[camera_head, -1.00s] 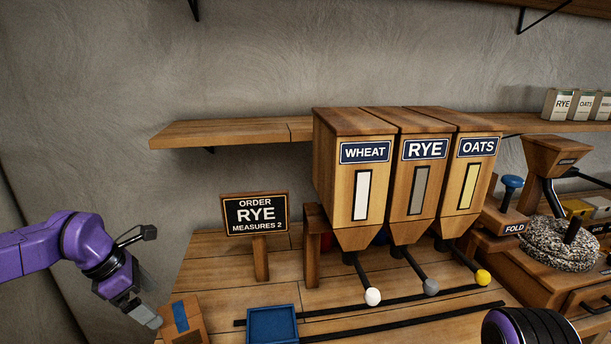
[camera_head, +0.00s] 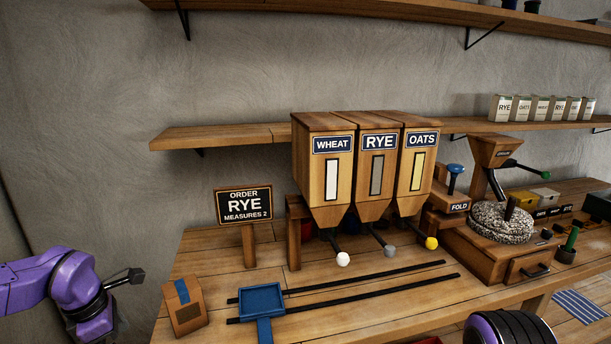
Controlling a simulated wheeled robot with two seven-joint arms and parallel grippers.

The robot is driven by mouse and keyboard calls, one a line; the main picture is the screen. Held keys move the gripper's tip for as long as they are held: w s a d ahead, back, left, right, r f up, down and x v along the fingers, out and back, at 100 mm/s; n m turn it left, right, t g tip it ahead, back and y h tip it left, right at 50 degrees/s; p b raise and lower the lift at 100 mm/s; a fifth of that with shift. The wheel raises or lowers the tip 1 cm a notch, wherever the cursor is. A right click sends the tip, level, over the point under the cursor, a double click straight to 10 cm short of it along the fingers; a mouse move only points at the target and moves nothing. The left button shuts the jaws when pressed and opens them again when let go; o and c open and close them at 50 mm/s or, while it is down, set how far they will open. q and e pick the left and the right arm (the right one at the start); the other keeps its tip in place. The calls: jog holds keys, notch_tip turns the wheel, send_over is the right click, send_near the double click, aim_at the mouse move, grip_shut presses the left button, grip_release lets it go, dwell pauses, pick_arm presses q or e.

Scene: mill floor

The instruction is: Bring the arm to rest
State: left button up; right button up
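My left arm, purple with black joints, comes in at the lower left.
The bench (camera_head: 220,262) holds a blue tray (camera_head: 262,300) on black rails, an order sign (camera_head: 244,205), wheat, rye and oats hoppers (camera_head: 376,150) and a mill (camera_head: 502,225). Shelves run along the wall. The bench front between the tray and the mill is clear.

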pick_arm(q)
jog(key=s+a+f+m+y+b, duration=0.15)
jog(key=s+f+m+y, duration=0.4)
jog(key=f, duration=0.55)
jog(key=s+a+f+m+y+b, duration=0.15)
jog(key=s+f+m+y, duration=0.35)
jog(key=f, duration=0.6)
jog(key=s+d+f+m+t+h, duration=0.1)
jog(key=s+d+f+m+h, duration=0.1)
jog(key=s, duration=0.5)
jog(key=s+d+f+m+h, duration=0.3)
jog(key=s+d+f+m, duration=0.2)
jog(key=s+f, duration=0.3)
jog(key=shift+d+f+t, duration=0.25)
jog(key=shift+d+t, duration=0.15)
jog(key=shift+d, duration=0.35)
jog(key=shift+w, duration=0.1)
